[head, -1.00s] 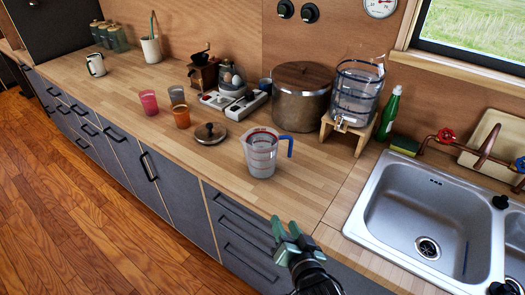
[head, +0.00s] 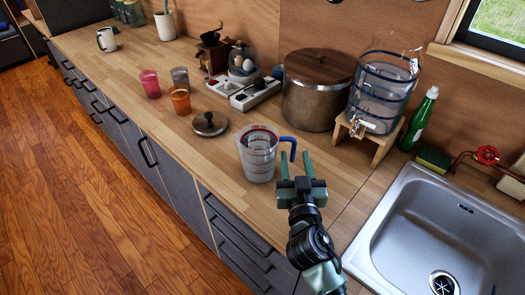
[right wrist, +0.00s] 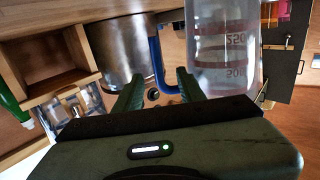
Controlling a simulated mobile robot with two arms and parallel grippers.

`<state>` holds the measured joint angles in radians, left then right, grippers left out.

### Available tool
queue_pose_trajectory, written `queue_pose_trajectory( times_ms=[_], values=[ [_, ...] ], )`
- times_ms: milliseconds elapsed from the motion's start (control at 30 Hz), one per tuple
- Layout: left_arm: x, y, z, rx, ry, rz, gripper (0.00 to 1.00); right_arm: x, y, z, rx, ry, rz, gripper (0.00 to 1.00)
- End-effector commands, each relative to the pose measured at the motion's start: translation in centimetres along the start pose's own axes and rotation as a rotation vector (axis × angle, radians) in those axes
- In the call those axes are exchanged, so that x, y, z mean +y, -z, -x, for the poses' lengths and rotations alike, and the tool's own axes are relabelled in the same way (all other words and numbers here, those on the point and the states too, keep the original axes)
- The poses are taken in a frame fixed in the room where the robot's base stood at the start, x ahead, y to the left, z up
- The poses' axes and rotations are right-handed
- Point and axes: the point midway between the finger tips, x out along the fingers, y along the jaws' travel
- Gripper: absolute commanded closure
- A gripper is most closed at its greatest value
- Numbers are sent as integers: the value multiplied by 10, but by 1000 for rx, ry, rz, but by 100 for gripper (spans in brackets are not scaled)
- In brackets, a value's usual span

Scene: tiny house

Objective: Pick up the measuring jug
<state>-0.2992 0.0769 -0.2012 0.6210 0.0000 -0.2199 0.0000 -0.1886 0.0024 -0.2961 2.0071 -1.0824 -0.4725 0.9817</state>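The measuring jug (head: 258,157) is clear, with red markings and a blue handle (head: 289,142). It stands upright on the wooden counter, with its handle to the right. My right gripper (head: 296,166) is open just in front of the handle. In the right wrist view the jug (right wrist: 222,50) is at the upper right. Its blue handle (right wrist: 155,70) shows between the two spread green fingers (right wrist: 159,88). I cannot tell whether either finger touches it. My left gripper is not in view.
A large lidded pot (head: 310,104) and a glass water dispenser (head: 380,90) on a wooden stand are behind the jug. A loose lid (head: 209,123) and several cups lie left. The sink (head: 425,225) is at right. The counter's front edge is clear.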

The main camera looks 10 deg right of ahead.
Motion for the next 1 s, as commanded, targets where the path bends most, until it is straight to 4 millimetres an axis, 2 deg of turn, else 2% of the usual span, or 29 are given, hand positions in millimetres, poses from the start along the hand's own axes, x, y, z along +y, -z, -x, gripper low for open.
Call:
queue_pose_trajectory(
  times_ms=[267,500,600,733,933,1000],
  values=[
    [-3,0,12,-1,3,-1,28,1,5,-27,6,-1,8,60],
    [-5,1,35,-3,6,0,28,2,16,-60,5,-1,10,60],
    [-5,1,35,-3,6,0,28,2,11,-72,3,0,8,60],
    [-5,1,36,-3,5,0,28,2,9,-78,3,0,6,60],
    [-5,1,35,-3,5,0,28,2,8,-78,2,0,5,60],
    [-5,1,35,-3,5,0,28,2,8,-78,2,0,5,80]
  ],
)
